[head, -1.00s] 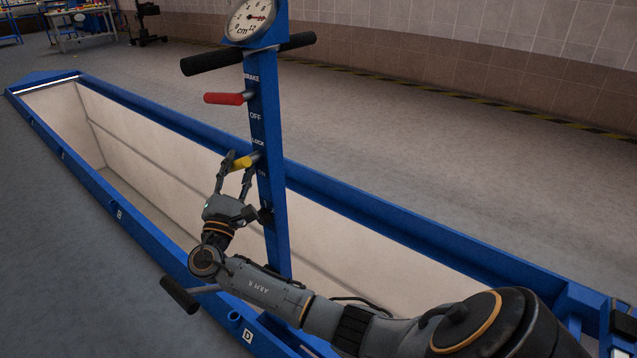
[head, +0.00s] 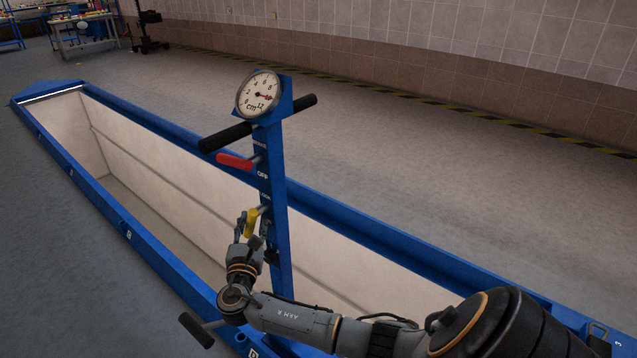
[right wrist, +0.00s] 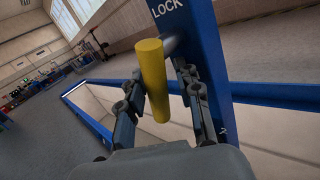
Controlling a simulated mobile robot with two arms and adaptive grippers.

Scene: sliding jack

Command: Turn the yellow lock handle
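The yellow lock handle (head: 251,222) sits on the blue jack post (head: 275,190), below the red handle (head: 236,161). It hangs steeply down, slightly tilted. My right gripper (head: 250,232) is at it, from below in the head view. In the right wrist view the yellow handle (right wrist: 153,82) stands between the two fingers of my right gripper (right wrist: 160,75). The left finger is very close to it; contact is unclear. A gap shows on the right, so the fingers look open around it. The word LOCK shows on the post. My left gripper is out of view.
A dial gauge (head: 259,94) tops the post, with a black crossbar grip (head: 226,136) below it. The post stands at a long blue-framed pit (head: 120,219). Another black grip (head: 197,330) lies low beside my right arm. Open floor (head: 400,150) extends behind.

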